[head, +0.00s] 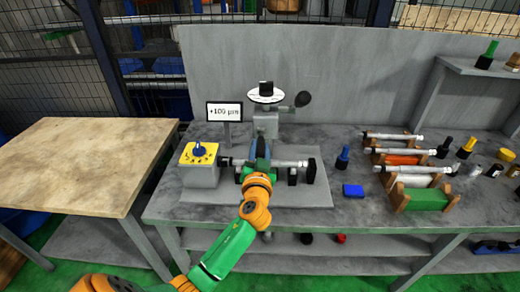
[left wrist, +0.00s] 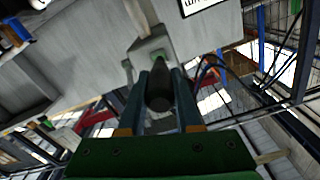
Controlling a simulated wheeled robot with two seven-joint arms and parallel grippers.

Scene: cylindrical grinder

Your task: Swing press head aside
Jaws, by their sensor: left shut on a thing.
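The grey head (head: 265,122) of the machine stands at the back of the bench, with a round white dial (head: 266,95) and a black knob (head: 302,98) on its right. My left gripper (head: 260,148) reaches over the machine, just in front of this head. In the left wrist view my left gripper (left wrist: 160,85) is shut on a dark rounded handle (left wrist: 159,96), which runs up to a grey block (left wrist: 151,48). My right gripper is not in view.
A yellow-topped control box (head: 199,153) stands left of a silver shaft (head: 290,163) on the machine. A sign (head: 225,112) reads +100 µm. The wooden table (head: 80,165) at left is clear.

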